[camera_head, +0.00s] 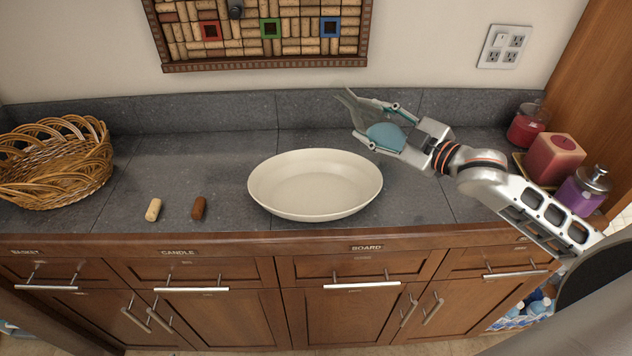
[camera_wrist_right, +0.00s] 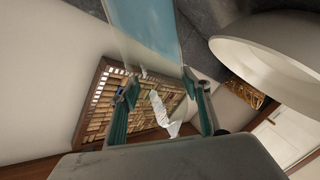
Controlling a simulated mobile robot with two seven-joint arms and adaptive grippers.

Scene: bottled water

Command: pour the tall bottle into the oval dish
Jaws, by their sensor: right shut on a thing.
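The cream oval dish (camera_head: 315,184) stands on the grey counter near the middle, with no liquid showing in it. My right gripper (camera_head: 366,116) is up and to the right of the dish's far rim, shut on the tall bottle (camera_head: 386,136). The bottle is clear with pale blue liquid and leans to the left in the head view; its exact tilt is hard to tell. In the right wrist view the blue part of the bottle (camera_wrist_right: 147,28) is at the top, and part of the dish (camera_wrist_right: 275,52) shows at upper right. My left gripper is not in view.
A wicker basket (camera_head: 60,160) stands at far left. Two small corks, one tan (camera_head: 153,210) and one brown (camera_head: 198,208), lie left of the dish. Red and purple candles (camera_head: 555,158) crowd the right end. A wall rises behind the counter, with a cork board (camera_head: 265,35).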

